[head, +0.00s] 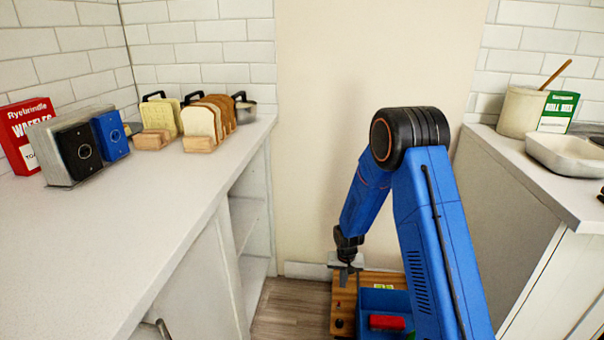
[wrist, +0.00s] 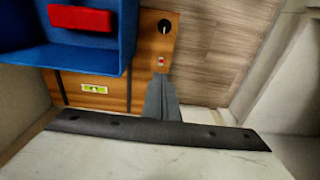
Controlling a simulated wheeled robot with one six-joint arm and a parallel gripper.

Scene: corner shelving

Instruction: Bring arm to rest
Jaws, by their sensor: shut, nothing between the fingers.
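My blue arm reaches up and bends over at the elbow, with the forearm hanging down in the middle of the head view. My gripper (head: 345,282) points down beside a blue tray (head: 372,298) and is empty. In the wrist view my gripper (wrist: 160,80) shows its fingers together with nothing between them. The blue tray also shows in the wrist view (wrist: 85,52), with a red block (wrist: 80,19) inside it. The tray sits on a wooden deck (wrist: 110,80).
The right counter (head: 555,185) holds a crock (head: 520,112), a green box (head: 558,110) and a white dish (head: 565,155). Wooden floor (head: 290,310) lies between.

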